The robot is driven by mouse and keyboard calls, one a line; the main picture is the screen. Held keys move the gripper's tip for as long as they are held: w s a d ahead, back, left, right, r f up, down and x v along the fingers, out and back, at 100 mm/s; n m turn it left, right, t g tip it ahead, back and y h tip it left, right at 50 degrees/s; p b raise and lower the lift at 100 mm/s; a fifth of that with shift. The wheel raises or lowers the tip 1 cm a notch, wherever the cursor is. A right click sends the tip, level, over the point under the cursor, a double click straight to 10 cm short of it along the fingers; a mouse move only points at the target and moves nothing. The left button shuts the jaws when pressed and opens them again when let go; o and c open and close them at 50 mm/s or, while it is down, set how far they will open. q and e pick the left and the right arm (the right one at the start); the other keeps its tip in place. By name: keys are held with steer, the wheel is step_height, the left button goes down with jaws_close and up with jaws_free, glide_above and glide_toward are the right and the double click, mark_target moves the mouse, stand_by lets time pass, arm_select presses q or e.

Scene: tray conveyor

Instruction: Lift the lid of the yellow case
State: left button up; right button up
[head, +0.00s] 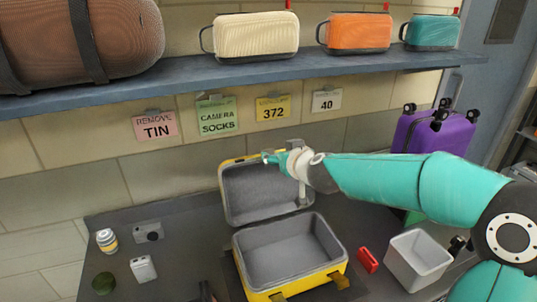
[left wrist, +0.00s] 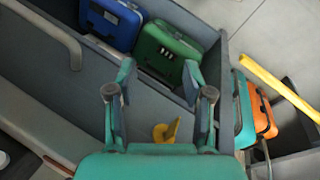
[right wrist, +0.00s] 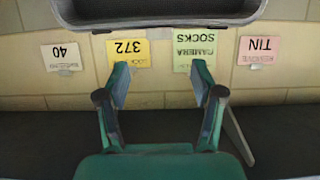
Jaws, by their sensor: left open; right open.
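The yellow case (head: 328,272) lies open on the dark table, its grey inside empty. Its lid (head: 262,192) stands raised at the back, tilted up near the wall, grey lining facing me. My right gripper (head: 272,158) is at the lid's top edge; whether it touches the lid cannot be told. In the right wrist view the gripper (right wrist: 160,85) is open with nothing between its fingers, and a dark grey rim, apparently the lid's, crosses the top. My left gripper (left wrist: 160,82) is open and empty, away from the case and outside the head view.
A red item (head: 367,260) and a white bin (head: 416,262) stand right of the case. A can (head: 107,241), a camera (head: 148,231) and a small white box (head: 143,269) lie left. A shelf (head: 200,76) overhangs the table. Blue (left wrist: 108,22) and green (left wrist: 166,52) cases are near my left gripper.

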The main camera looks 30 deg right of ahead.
mark_target(268, 150)
steer(key=x, duration=0.9)
steer(key=shift+d, duration=0.1)
steer(key=shift+c, duration=0.4)
jaws_close()
